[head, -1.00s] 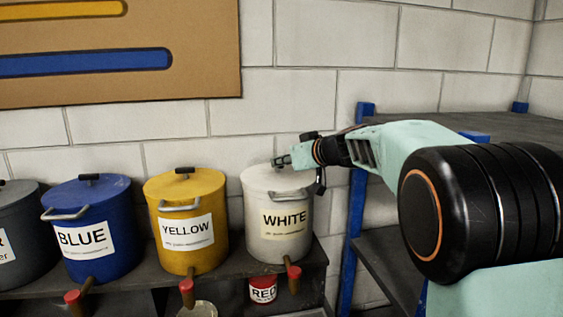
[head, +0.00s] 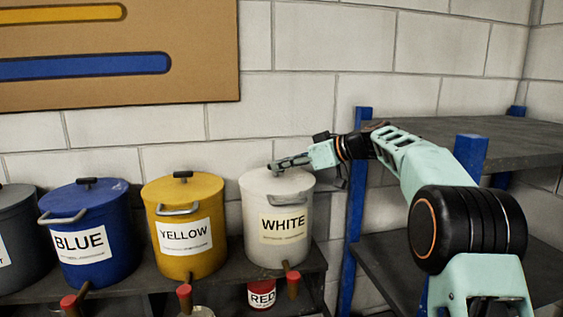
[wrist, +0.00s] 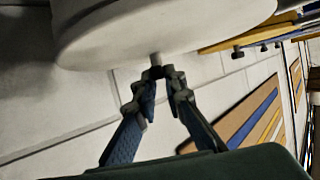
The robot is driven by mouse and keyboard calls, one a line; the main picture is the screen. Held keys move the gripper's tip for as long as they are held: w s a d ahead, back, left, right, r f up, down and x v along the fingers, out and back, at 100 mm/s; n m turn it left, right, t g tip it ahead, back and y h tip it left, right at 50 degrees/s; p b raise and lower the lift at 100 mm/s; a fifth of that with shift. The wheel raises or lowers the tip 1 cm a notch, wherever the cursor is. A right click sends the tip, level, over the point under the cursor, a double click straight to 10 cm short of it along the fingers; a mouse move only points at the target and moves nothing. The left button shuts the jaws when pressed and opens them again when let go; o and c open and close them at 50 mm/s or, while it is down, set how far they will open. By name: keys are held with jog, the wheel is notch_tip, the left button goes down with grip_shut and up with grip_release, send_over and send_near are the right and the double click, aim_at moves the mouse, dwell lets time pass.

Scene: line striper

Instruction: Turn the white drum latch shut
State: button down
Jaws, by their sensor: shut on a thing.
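The white drum (head: 277,240) stands at the right end of the shelf, upright with its lid on and a WHITE label on its front. My gripper (head: 275,167) reaches in from the right over the drum's lid. In the wrist view, the fingertips of my gripper (wrist: 159,73) close around the end of a small grey stub, the drum latch (wrist: 155,59), which sticks out from the drum's pale lid (wrist: 160,30). Most of the latch is hidden by the fingers, so its turn angle cannot be told.
The yellow drum (head: 186,262) and blue drum (head: 95,210) stand left of the white one. Brown taps with red ends stick out below. A RED can (head: 262,295) sits underneath. A blue-posted rack (head: 355,215) stands close on the right.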

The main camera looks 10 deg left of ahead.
jog(key=shift+w+n+g+p, duration=0.15)
jog(key=shift+n+g+p, duration=0.6)
jog(key=shift+p, duration=0.25)
jog(key=c, duration=2)
grip_release()
jog(key=shift+f+m+t+b, duration=0.15)
jog(key=shift+m+t+b, duration=0.15)
jog(key=shift+b, duration=0.4)
